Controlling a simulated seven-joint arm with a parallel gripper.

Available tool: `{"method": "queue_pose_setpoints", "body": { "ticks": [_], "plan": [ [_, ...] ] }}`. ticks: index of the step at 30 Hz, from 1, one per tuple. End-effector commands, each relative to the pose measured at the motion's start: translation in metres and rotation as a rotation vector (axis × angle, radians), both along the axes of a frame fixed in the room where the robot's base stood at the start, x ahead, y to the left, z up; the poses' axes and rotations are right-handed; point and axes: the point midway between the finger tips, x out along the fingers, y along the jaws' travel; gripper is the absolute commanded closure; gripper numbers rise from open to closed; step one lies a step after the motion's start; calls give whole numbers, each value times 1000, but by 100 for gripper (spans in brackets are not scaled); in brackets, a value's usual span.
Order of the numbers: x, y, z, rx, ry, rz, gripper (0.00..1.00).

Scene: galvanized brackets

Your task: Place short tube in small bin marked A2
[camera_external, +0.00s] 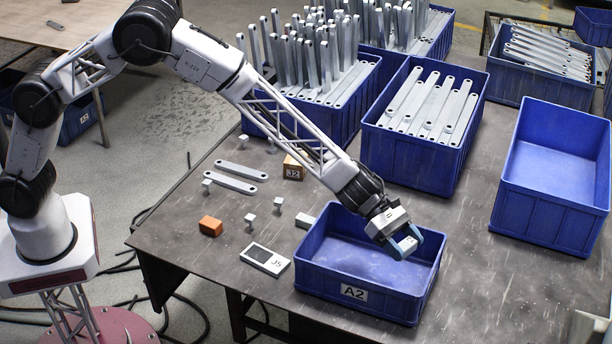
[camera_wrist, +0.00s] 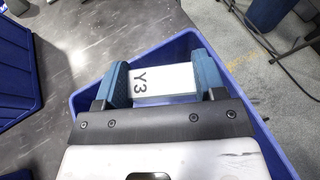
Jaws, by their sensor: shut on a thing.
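My gripper (camera_external: 404,243) is over the small blue bin (camera_external: 325,275) marked A2, near its right side. In the wrist view my gripper (camera_wrist: 163,83) has its blue fingers shut on a short pale piece (camera_wrist: 165,85) marked Y3. It may be the short tube, but I cannot see whether it is hollow. In the external view the fingers hide most of it. The rim of the A2 bin (camera_wrist: 255,122) shows around the gripper in the wrist view. The bin's visible floor is empty. I cannot tell whether the piece touches the bin.
An empty blue crate (camera_external: 550,218) stands right; bracket-filled crates (camera_external: 410,165) stand behind.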

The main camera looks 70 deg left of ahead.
Motion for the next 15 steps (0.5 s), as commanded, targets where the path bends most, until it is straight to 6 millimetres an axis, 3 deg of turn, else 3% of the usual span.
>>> {"method": "queue_pose_setpoints", "body": {
  "ticks": [7,15],
  "plan": [
    [0,-2,-36,1,1,-3,61],
    [0,-2,-49,-1,-1,-3,61]
  ]
}}
